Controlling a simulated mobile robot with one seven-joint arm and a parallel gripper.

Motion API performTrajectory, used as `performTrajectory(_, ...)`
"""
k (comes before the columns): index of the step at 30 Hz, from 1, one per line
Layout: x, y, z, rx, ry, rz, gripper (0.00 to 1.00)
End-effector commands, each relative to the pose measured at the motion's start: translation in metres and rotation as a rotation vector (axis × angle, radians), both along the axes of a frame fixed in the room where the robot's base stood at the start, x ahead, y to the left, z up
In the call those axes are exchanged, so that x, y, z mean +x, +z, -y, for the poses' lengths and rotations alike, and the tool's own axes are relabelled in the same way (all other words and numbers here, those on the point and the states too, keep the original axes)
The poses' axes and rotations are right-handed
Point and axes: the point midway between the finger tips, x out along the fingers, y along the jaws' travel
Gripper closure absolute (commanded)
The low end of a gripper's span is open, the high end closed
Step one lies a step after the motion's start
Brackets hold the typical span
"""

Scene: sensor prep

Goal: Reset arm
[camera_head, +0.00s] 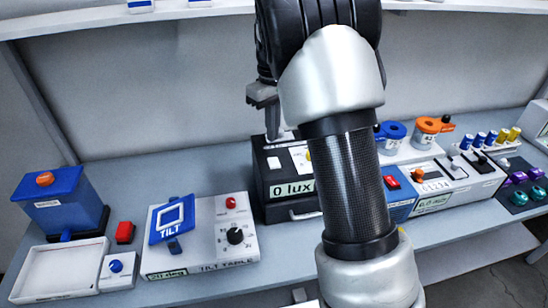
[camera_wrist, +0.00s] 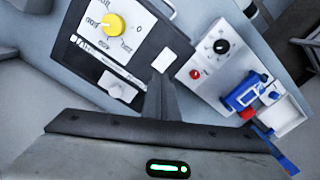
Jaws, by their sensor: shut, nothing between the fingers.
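My arm rises through the middle of the head view and bends over at the top. My gripper (camera_head: 264,97) hangs left of the arm, above the black light box (camera_head: 290,188) that reads 0 lux. In the wrist view my gripper (camera_wrist: 163,85) is shut and empty, its fingers together. There the black box with a yellow knob (camera_wrist: 113,24) lies left of the fingers, and the white tilt table (camera_wrist: 214,65) lies right of them. My arm hides part of the bench and of the box's right side.
On the bench (camera_head: 120,185) stand a blue box with an orange knob (camera_head: 62,205), a white tray (camera_head: 62,270), a red block (camera_head: 125,232) and the tilt table (camera_head: 205,243). At right are blue and orange holders (camera_head: 432,128) and several vials. A shelf (camera_head: 90,20) runs above.

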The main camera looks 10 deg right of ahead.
Motion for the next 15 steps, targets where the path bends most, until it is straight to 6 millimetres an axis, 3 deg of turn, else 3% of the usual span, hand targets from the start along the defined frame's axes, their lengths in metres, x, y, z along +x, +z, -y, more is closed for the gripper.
performTrajectory(11,0.0,-0.001,0.0,0.0,-0.001,-0.001,1.0)
performTrajectory(15,-0.007,0.011,0.001,0.008,-0.02,0.014,1.0)
